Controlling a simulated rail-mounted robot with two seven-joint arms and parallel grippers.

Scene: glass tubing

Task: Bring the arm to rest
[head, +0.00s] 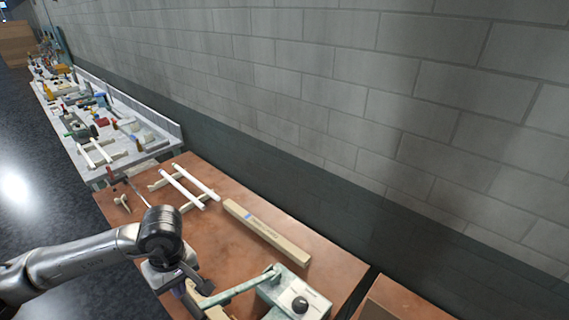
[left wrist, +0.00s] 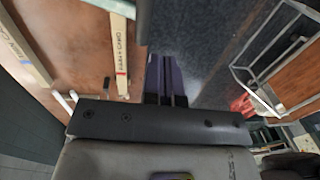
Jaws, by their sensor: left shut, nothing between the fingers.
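My left arm reaches in from the left in the head view. Its left gripper (head: 205,290) hangs over the near edge of the brown bench (head: 225,245), partly hidden by its own wrist. In the left wrist view the two dark fingers (left wrist: 166,85) are together with nothing between them. Two white tubes (head: 183,190) lie on pale supports at the bench's far left, clear of the gripper. My right gripper is not in view.
A long cardboard box (head: 265,231) lies along the bench. A pale green machine (head: 297,297) with a lever stands close to the right of the left gripper. A cluttered grey bench (head: 140,152) lies beyond. The dark floor (head: 50,205) at left is clear.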

